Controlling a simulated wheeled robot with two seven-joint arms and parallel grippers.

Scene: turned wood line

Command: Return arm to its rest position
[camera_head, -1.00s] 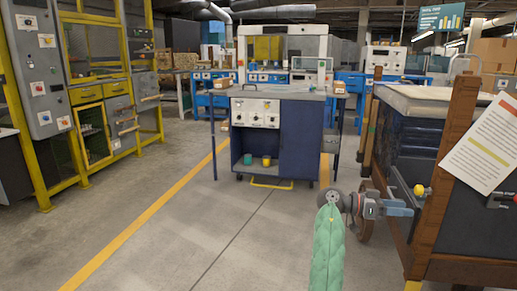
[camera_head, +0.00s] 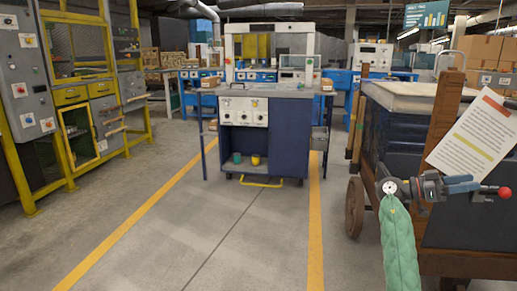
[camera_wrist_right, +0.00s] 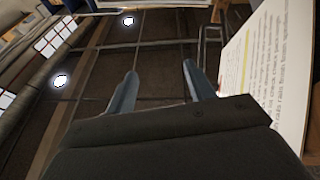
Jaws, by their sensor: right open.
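My right arm, with a green padded sleeve, comes up from the bottom right in the head view. Its right gripper (camera_head: 472,186) points to the right, in front of the wooden-framed cart (camera_head: 447,105). In the right wrist view the two blue-grey fingers (camera_wrist_right: 160,72) are spread apart with nothing between them. My left arm and gripper are not in view.
The cart stands close behind the right arm, with a printed sheet (camera_head: 474,138) near the gripper. A red knob (camera_head: 504,192) shows just beyond the fingers. A blue workstation (camera_head: 290,140) stands ahead. The floor (camera_head: 235,225) in the middle is clear.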

